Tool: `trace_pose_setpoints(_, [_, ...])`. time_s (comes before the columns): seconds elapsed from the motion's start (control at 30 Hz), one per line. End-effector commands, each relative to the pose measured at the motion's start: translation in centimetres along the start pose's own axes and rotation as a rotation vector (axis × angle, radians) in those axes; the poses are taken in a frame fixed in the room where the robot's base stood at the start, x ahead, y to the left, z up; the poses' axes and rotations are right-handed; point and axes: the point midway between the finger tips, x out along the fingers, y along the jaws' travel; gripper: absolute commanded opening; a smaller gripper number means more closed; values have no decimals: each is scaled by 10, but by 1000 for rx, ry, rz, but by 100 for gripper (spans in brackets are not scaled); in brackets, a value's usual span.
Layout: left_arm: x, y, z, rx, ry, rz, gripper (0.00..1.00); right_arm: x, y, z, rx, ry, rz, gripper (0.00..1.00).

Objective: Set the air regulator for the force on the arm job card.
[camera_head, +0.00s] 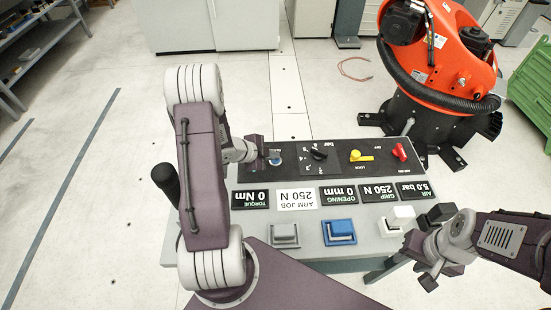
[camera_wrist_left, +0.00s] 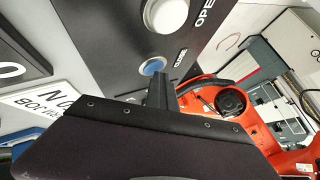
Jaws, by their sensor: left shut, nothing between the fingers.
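The air regulator appears to be the black knob (camera_head: 319,153) on the dark panel, beside a numbered bar scale. The white arm job card (camera_head: 297,198) reads 250 N, upside down; part of it shows in the left wrist view (camera_wrist_left: 45,97). The air display (camera_head: 412,191) reads 5.0 bar and the grip display (camera_head: 377,192) 250 N. My left gripper (camera_head: 262,153) is shut and empty, at the panel's left end, left of the knob and apart from it. Its fingers (camera_wrist_left: 160,90) show near the blue CLOSE button (camera_wrist_left: 153,66). My right gripper (camera_head: 418,246) is at the bench's right front corner; its finger gap is unclear.
A yellow lever (camera_head: 361,156) and a red knob (camera_head: 399,152) stand right of the regulator. The torque display (camera_head: 250,198) and opening display (camera_head: 338,194) read 0. Grey (camera_head: 285,235), blue (camera_head: 339,231) and white (camera_head: 396,222) blocks line the front. An orange robot (camera_head: 440,50) stands behind.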

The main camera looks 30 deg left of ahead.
Motion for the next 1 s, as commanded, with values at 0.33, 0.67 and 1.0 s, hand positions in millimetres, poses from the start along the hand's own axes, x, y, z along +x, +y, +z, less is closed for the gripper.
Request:
trace_pose_setpoints(0.33, [-10,-7,-7,0,-1,1,0,-15,0,-2,0,0,0,36])
trace_pose_setpoints(0.67, [-13,-9,-9,0,0,0,0,-19,0,-2,0,0,0,36])
trace_pose_setpoints(1.0, [-28,-21,-20,0,0,0,0,-40,-1,-4,0,0,0,36])
